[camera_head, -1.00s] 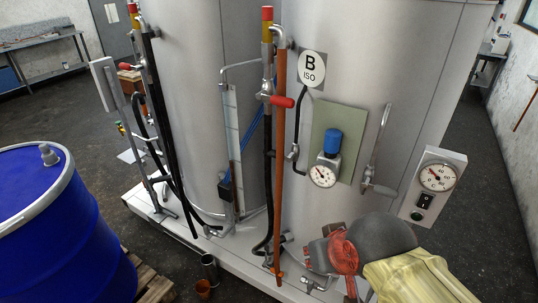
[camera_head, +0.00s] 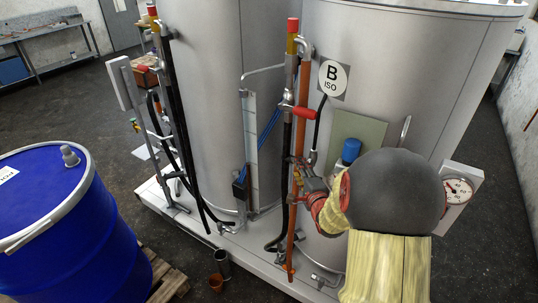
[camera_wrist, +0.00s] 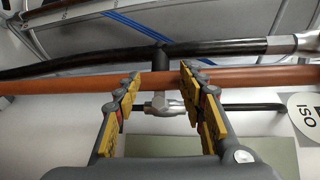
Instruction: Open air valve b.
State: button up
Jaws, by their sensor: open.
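Tank B (camera_head: 400,60) carries a round "B ISO" sign (camera_head: 334,75), which also shows in the wrist view (camera_wrist: 306,113). A small silver fitting (camera_head: 312,157) sits on the black line below the sign; I cannot tell whether it is air valve b. In the wrist view a silver fitting (camera_wrist: 165,106) shows between my fingers, behind the orange pipe (camera_wrist: 60,80). My gripper (camera_head: 300,170) is open beside the orange pipe, its yellow-padded fingers (camera_wrist: 160,92) spread with a gap. My arm hides the gauge below the blue-capped regulator (camera_head: 351,150).
A red-handled valve (camera_head: 303,112) sits above my gripper on the piping. Black hoses (camera_head: 285,190) run close to the orange pipe. A blue drum (camera_head: 70,235) stands at left on a pallet (camera_head: 165,280). A gauge box (camera_head: 460,190) is behind my arm.

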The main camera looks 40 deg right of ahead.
jog(key=shift+t, duration=0.3)
jog(key=b+x, duration=0.1)
jog(key=x, duration=0.7)
jog(key=shift+f+b, duration=0.1)
jog(key=shift+b, duration=0.2)
jog(key=shift+c, duration=0.9)
jog(key=shift+a, duration=0.1)
grip_shut()
